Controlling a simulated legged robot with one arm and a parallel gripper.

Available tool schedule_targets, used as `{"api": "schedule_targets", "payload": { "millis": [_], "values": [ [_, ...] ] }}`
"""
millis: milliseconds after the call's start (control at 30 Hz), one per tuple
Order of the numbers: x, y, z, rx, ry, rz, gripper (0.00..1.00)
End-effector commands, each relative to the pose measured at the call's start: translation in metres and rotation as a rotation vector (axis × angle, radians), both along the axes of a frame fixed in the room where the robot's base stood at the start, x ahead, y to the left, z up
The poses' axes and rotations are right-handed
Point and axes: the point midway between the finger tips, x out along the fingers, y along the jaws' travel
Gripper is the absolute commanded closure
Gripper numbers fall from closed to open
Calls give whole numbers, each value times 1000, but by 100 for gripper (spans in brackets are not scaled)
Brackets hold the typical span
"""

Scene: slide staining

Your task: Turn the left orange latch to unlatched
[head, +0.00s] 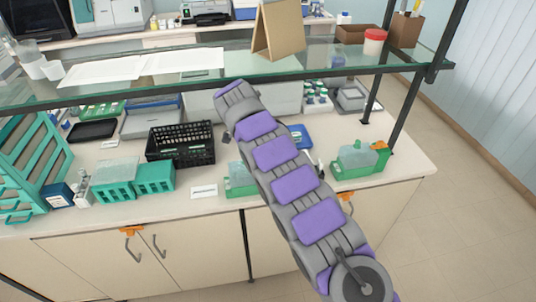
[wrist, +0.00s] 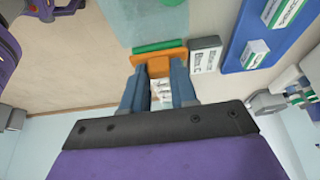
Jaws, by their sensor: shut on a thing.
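An orange latch (head: 131,229) sits at the top of the left cabinet doors, under the counter edge, with nothing of mine near it. Another orange latch (head: 345,196) shows at the right cabinet doors, partly behind my arm. In the wrist view, my gripper (wrist: 159,75) has its two blue-grey fingers around an orange piece (wrist: 158,57) beside a green strip. I cannot tell whether that piece is one of the latches. White bits show between the fingers. In the head view my gripper is hidden behind my arm.
The counter holds a black basket (head: 180,145), teal boxes (head: 154,178) and a green container (head: 358,160). A glass shelf (head: 200,75) crosses above. In the wrist view, a small labelled box (wrist: 205,55) and a blue tray (wrist: 262,35) stand close on the right.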

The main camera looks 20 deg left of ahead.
Motion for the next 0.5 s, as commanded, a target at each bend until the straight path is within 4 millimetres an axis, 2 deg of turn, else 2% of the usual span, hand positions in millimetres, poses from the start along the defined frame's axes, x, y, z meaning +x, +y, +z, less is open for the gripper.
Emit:
{"api": "schedule_targets", "payload": {
  "millis": [67, 100, 333, 500],
  "values": [
    [0, 2, 1, 5, -4, 4, 100],
    [0, 2, 1, 5, -4, 4, 70],
    [0, 1, 1, 3, -3, 3, 48],
    [0, -2, 3, 5, -5, 2, 47]
  ]
}}
